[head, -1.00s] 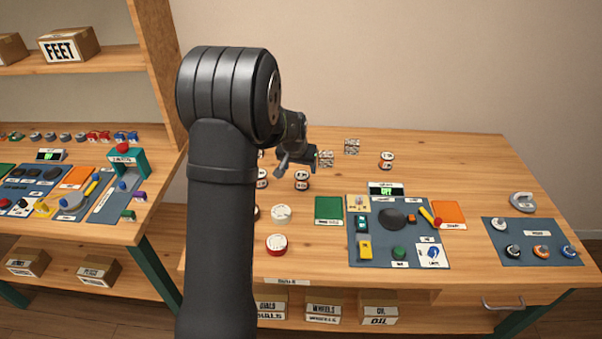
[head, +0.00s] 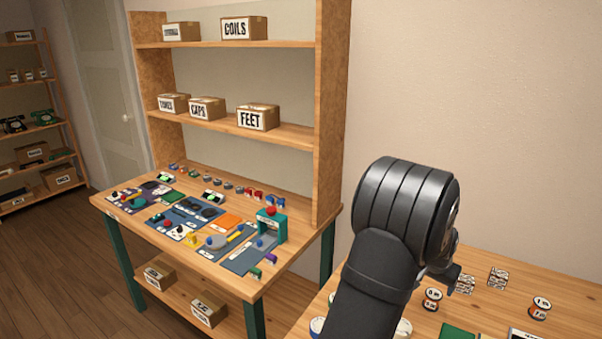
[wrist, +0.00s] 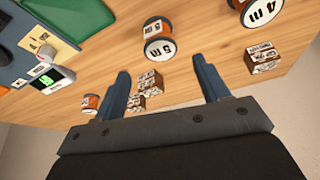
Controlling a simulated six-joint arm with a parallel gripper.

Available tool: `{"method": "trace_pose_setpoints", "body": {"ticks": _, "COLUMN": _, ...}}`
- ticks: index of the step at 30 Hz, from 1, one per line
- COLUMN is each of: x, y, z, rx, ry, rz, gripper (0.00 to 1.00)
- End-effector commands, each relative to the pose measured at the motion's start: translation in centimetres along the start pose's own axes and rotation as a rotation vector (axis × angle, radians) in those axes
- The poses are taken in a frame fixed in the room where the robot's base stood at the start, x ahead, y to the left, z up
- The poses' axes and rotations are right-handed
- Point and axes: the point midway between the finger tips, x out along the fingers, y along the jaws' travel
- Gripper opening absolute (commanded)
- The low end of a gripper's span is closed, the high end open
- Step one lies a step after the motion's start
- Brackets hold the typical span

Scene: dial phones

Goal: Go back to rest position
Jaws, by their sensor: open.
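My gripper (wrist: 165,88) is open and empty in the wrist view, its two blue-grey fingers apart above the wooden table (wrist: 190,20). In the head view my dark arm stands at the lower right and hides most of the gripper (head: 447,272), which shows only in part beside the arm, above the right table (head: 500,260). A spool marked "5 m" (wrist: 158,40) lies beyond the fingers in the wrist view.
A workbench (head: 130,215) with mats and phone parts stands left of my arm in the head view, under shelves holding boxes such as FEET (head: 258,117). Spools (head: 540,308) and patterned blocks (head: 497,277) stand on the right table near my gripper. A green pad (wrist: 75,15) lies at the wrist view's upper left.

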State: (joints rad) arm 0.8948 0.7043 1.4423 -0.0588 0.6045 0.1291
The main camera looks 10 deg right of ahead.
Motion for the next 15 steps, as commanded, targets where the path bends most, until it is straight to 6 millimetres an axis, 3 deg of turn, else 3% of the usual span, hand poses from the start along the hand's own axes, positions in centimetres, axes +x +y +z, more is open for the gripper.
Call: {"method": "trace_pose_setpoints", "body": {"ticks": 15, "x": 8.7, "y": 0.0, "z": 0.1, "rx": 0.0, "ry": -0.002, "rz": 0.0, "gripper": 0.68}}
